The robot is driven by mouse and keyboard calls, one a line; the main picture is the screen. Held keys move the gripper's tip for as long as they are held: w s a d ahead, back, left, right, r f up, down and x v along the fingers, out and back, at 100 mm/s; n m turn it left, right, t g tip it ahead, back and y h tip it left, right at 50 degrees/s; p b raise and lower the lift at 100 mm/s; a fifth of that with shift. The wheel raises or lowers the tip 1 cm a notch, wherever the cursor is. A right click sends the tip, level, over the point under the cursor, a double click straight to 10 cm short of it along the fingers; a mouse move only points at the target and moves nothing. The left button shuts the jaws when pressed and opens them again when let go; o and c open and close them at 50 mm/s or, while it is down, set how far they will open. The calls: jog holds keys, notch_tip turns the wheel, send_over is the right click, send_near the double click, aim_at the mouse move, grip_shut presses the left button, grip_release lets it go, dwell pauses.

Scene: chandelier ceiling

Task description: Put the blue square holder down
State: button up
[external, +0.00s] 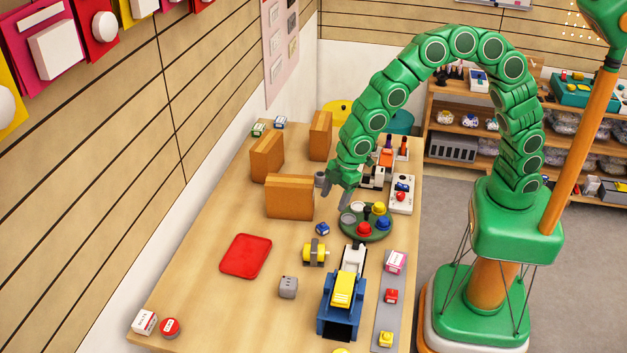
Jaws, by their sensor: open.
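A small blue square piece with a pale top (322,228), which looks like the blue square holder, rests on the wooden table (205,285). It lies left of the round green tray. My gripper (335,196) is open and hangs above and slightly right of the blue piece, apart from it in the picture. I see nothing between its fingers. The exact height of the fingers above the table is hard to tell.
The round green tray (366,235) holds red, yellow, blue and grey pieces. Brown blocks (289,197) stand behind. A yellow roller piece (314,252), a grey cube (288,287) and a blue-yellow machine (340,312) are nearer. A red tray (246,256) lies left, with bare table around it.

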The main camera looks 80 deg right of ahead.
jog(key=w+r+m+y, duration=0.1)
jog(key=m, duration=0.1)
send_over(323, 222)
jog(key=s+d, duration=0.2)
jog(key=shift+f, duration=2.2)
jog(key=shift+x, duration=4)
jog(key=shift+w, duration=0.1)
jog(key=c, duration=1.2)
jog(key=shift+r, duration=0.1)
